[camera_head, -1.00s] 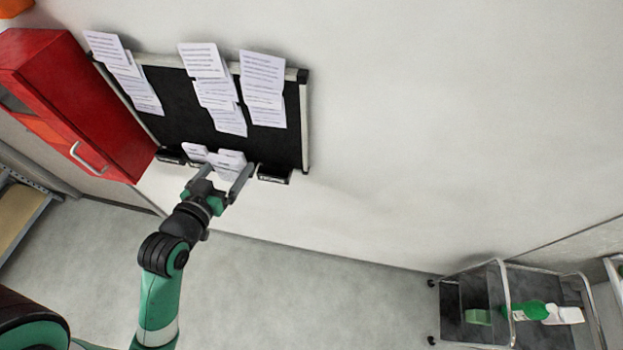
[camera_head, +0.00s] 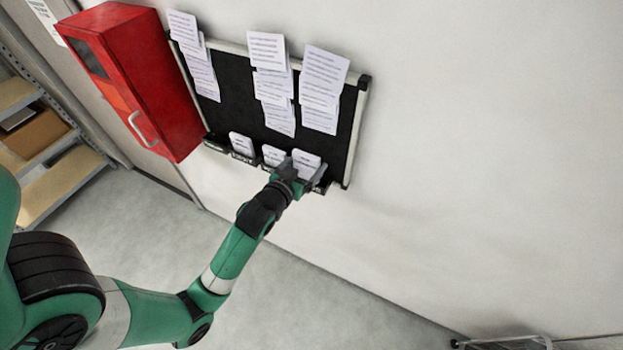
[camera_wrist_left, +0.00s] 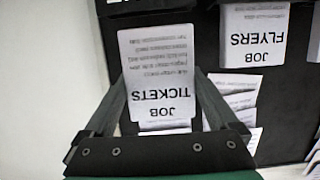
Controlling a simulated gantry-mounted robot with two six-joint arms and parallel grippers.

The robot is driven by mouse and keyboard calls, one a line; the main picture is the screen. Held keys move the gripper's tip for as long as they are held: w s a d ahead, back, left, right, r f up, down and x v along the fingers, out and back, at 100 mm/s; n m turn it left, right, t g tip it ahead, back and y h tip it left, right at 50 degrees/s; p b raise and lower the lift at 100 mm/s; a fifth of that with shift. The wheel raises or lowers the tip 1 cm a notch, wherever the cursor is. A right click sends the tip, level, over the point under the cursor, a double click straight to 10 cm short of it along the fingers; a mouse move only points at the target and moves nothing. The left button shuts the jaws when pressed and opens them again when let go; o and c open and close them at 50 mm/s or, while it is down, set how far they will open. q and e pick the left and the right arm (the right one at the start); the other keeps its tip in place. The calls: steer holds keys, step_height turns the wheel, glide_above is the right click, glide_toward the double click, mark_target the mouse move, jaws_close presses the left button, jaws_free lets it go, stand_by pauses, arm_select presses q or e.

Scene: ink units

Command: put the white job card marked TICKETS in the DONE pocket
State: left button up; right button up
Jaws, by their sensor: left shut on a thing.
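The white job card marked TICKETS (camera_wrist_left: 157,70) is between the fingers of my left gripper (camera_wrist_left: 160,85), which is shut on it; its print is upside down in the left wrist view. In the head view the card (camera_head: 306,160) and my left gripper (camera_head: 305,175) are at the rightmost pocket (camera_head: 321,188) of the black board. In the wrist view the card's far edge shows whole, overlapping a dark pocket (camera_wrist_left: 150,18). I cannot read that pocket's label, and how deep the card sits is unclear. My right gripper is out of view.
A FLYERS card (camera_wrist_left: 252,38) stands in the neighbouring pocket; another card (camera_head: 241,144) stands farther left. Paper sheets (camera_head: 323,85) hang in columns on the board (camera_head: 229,118). A red cabinet (camera_head: 140,85) is at left. The wall to the right is bare.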

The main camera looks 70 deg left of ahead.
mark_target(308, 177)
arm_select(q)
steer(key=shift+w+a+f, duration=0.15)
steer(key=shift+w+f, duration=0.45)
steer(key=shift+w, duration=0.05)
steer(key=shift+w+f, duration=0.1)
steer(key=shift+f, duration=0.2)
steer(key=shift+w+f+b, duration=0.1)
steer(key=shift+f+b, duration=0.25)
steer(key=shift+f, duration=1.15)
steer(key=shift+f, duration=0.1)
steer(key=shift+f, duration=0.15)
steer(key=o, duration=1)
steer(key=shift+r, duration=0.35)
steer(key=v, duration=1.2)
